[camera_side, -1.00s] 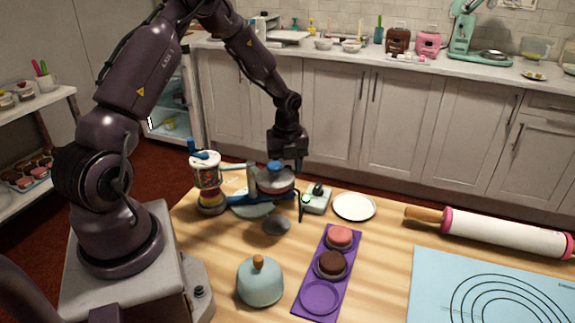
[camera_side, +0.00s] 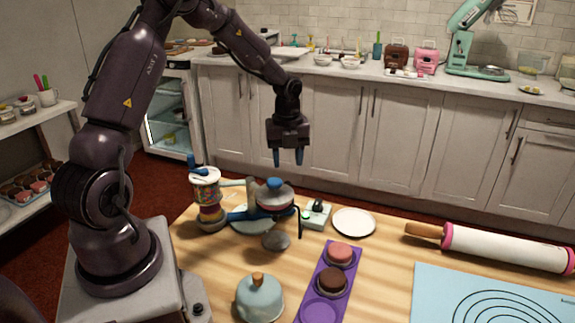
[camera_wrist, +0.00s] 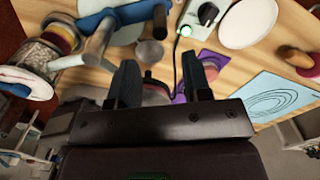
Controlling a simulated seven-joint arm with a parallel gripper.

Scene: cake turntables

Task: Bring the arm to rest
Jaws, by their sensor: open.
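My gripper (camera_side: 288,157) hangs in the air above the back of the wooden table, its two blue fingers pointing down, apart and with nothing between them. It is above and clear of the turntable with the blue-knobbed round item (camera_side: 274,195). In the wrist view my gripper (camera_wrist: 160,85) shows two dark fingers spread apart over the table things. My arm reaches up from its base at the left and bends over the table.
A purple tray (camera_side: 322,310) holds a pink and a brown cake. Near it are a domed cover (camera_side: 259,300), a white plate (camera_side: 354,222), a rolling pin (camera_side: 510,247), a blue mat (camera_side: 430,290), a switch box (camera_side: 316,214) and a layered jar stand (camera_side: 208,200). Air around my gripper is clear.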

